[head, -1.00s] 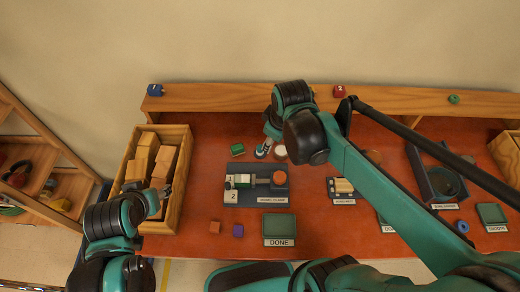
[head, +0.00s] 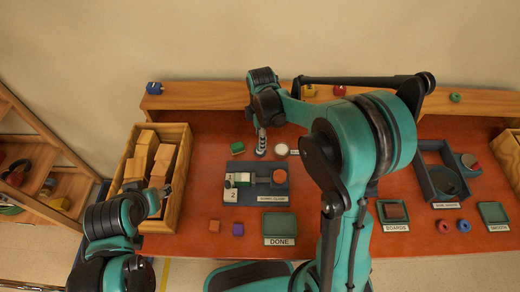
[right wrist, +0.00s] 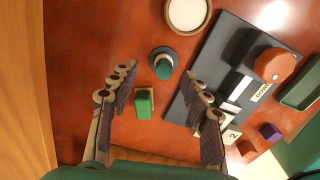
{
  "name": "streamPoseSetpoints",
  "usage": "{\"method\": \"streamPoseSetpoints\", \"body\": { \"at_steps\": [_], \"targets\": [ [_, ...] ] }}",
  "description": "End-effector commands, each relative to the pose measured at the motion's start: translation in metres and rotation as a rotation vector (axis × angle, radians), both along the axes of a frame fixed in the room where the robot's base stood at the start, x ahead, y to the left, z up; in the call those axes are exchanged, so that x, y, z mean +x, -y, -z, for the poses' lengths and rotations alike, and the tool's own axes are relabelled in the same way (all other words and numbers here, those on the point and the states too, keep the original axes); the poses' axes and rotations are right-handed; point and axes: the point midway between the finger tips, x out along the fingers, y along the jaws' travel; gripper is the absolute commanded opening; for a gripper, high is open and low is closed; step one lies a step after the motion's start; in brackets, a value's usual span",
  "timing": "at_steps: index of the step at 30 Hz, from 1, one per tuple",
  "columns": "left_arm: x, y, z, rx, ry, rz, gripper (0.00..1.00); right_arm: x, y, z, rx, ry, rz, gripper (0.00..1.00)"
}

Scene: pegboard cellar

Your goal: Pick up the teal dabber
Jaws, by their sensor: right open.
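The dabber shows between and slightly past the fingertips, and I see no contact. In the head view my right gripper (head: 261,146) points down behind the clamp board, and I cannot make out the dabber there. My left gripper (head: 165,191) is by the wooden crate; its jaw state is unclear.
A green block (right wrist: 144,104) lies close to the dabber, between the fingers. A white round dish (right wrist: 187,12) and the dark clamp board (right wrist: 205,62) are near it. The wooden crate (head: 178,208) holds blocks. The DONE tray (head: 280,240) is at the front.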

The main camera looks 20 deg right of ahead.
Motion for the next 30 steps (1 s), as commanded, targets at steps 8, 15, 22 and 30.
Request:
{"method": "streamPoseSetpoints", "body": {
  "at_steps": [8,15,22,30],
  "targets": [
    [0.0,0.0,0.021,0.0,0.0,0.0,0.47,-0.005,-0.003,0.042,0.0,0.001,0.001,0.48],
    [0.0,0.0,0.021,0.0,0.0,0.0,0.47,-0.005,-0.003,0.046,0.0,0.001,0.002,0.48],
    [0.0,0.0,0.021,0.0,0.0,0.0,0.47,-0.005,-0.003,0.046,0.0,0.001,0.002,0.08],
    [0.0,0.0,0.021,0.0,0.0,0.0,0.47,-0.005,-0.003,0.046,0.0,0.001,0.002,0.06]
  ]
}}
